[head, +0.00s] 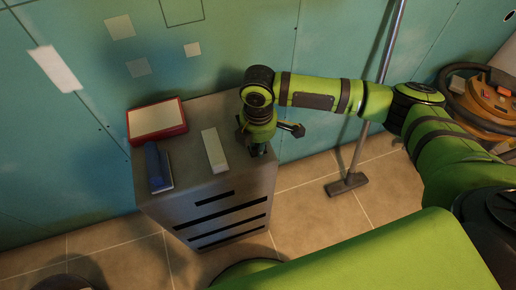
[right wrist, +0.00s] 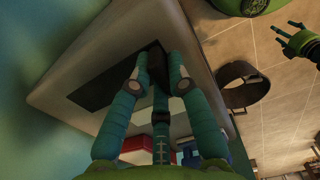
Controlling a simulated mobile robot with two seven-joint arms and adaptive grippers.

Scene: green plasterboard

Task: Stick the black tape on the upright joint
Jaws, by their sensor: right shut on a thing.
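The black tape (right wrist: 100,88) shows in the right wrist view as a flat dark strip along the grey cabinet's top. My right gripper (right wrist: 155,68) is shut on a dark, block-like end of it. In the head view my right gripper (head: 257,145) points down at the cabinet's right end and mostly hides the tape. Upright seams run down the green plasterboard, one at the left (head: 98,120) and one at the right (head: 292,60); I cannot tell which is the joint meant. My left gripper (right wrist: 291,38) appears open and empty at the right wrist view's upper right, away from the cabinet.
On the cabinet (head: 195,185) are a white strip (head: 214,150), a blue tool (head: 157,167) and a red-edged box (head: 157,120). A white strip (head: 54,68) is on the wall. A floor-tool pipe (head: 378,80) and an orange vacuum (head: 490,100) stand right. Tiled floor lies between.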

